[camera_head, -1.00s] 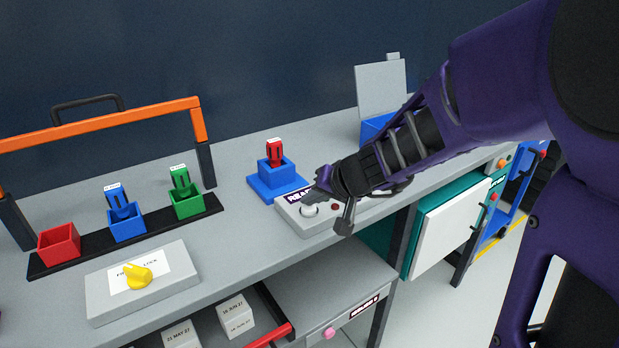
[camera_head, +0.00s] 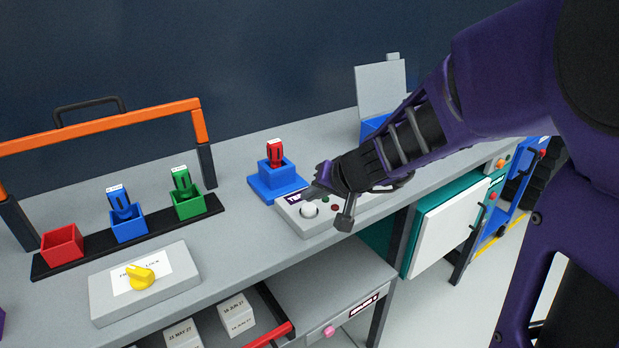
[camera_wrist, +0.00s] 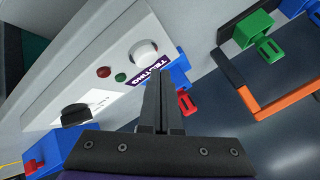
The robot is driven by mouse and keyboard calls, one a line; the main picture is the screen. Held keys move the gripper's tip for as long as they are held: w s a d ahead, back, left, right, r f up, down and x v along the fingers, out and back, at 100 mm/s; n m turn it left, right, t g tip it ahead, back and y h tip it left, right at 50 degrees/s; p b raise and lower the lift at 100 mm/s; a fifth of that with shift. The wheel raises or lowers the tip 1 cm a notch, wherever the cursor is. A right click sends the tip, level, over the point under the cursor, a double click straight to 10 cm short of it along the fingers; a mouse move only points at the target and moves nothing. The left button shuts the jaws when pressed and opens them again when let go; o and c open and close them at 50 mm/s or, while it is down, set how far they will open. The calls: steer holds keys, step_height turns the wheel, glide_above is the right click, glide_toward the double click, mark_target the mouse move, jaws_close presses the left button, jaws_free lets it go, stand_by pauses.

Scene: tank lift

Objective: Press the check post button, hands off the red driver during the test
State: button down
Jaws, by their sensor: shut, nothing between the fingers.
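The red driver (camera_head: 275,152) stands upright in the blue check post (camera_head: 280,182) on the bench; it also shows in the wrist view (camera_wrist: 186,103). The grey control box (camera_head: 318,226) beside the post carries a round white button (camera_head: 309,210), which also shows in the wrist view (camera_wrist: 143,52). A purple label there reads TESTING (camera_wrist: 147,68). My gripper (camera_head: 311,192) is shut and empty, its tips over the box near the label and button. It is apart from the driver. Whether the fingertips touch the box is unclear.
A black rack (camera_head: 70,262) holds red, blue and green boxes at left, with blue and green drivers in the latter two. An orange bar (camera_head: 110,130) spans behind it. A yellow knob (camera_head: 141,277) sits on a grey box. An open drawer is below.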

mark_target(313, 209)
steer(key=shift+r, duration=0.1)
steer(key=shift+r+p, duration=1.85)
steer(key=shift+r, duration=0.7)
steer(key=shift+d+f, duration=0.1)
